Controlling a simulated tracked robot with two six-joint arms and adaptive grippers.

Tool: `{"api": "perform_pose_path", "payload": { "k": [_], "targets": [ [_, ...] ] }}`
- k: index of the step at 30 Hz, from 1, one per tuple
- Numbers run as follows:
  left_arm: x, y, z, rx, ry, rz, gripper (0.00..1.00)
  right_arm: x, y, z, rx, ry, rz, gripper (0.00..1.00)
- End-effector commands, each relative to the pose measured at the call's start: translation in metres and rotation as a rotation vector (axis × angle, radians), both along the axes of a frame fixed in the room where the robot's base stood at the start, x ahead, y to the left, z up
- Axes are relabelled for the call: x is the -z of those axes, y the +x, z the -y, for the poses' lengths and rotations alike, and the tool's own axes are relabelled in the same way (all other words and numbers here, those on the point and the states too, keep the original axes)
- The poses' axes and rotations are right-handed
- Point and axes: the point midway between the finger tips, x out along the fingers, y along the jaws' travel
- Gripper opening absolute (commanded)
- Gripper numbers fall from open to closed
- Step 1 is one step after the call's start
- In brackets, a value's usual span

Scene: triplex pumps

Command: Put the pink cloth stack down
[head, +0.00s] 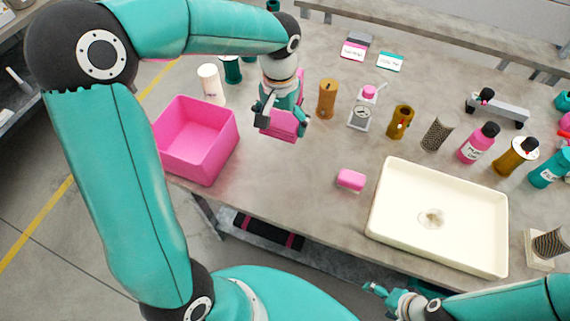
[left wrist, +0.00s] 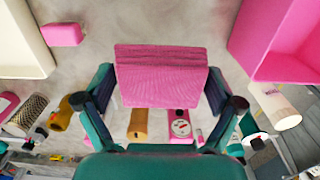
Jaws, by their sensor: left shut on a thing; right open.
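The pink cloth stack (head: 279,124) is between the fingers of my left gripper (head: 281,113), right of the pink bin in the head view. In the left wrist view the cloth stack (left wrist: 160,75) is a folded pink block with ridged layers, with the left gripper's fingers (left wrist: 158,98) on both its sides. I cannot tell for sure whether its underside touches the table. My right gripper (head: 380,291) is open and empty at the bottom of the head view, in front of the table edge.
A pink bin (head: 215,160) stands left of the stack, and a cream tray (head: 380,215) at the right front. A small pink block (head: 351,180) lies between. Several bottles stand behind, including a brown one (head: 327,100). Bare table (head: 280,175) lies in front of the stack.

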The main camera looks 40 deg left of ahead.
Motion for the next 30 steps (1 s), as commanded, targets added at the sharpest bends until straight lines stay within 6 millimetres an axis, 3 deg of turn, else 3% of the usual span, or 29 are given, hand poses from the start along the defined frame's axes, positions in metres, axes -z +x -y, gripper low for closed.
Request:
{"api": "perform_pose_path", "payload": {
  "k": [6,12,30],
  "targets": [
    [0.06,-0.002,0.001,0.001,-0.002,-0.009,0.55,-0.005,0.0,0.0,0.0,0.0,0.0,0.87],
    [0.106,-0.001,0.001,0.001,-0.001,-0.005,0.55,-0.008,0.0,0.0,0.0,0.0,0.0,0.87],
    [0.167,0.001,0.001,0.002,-0.001,0.0,0.55,-0.011,0.0,0.0,0.0,0.0,0.0,0.87]
  ]
}}
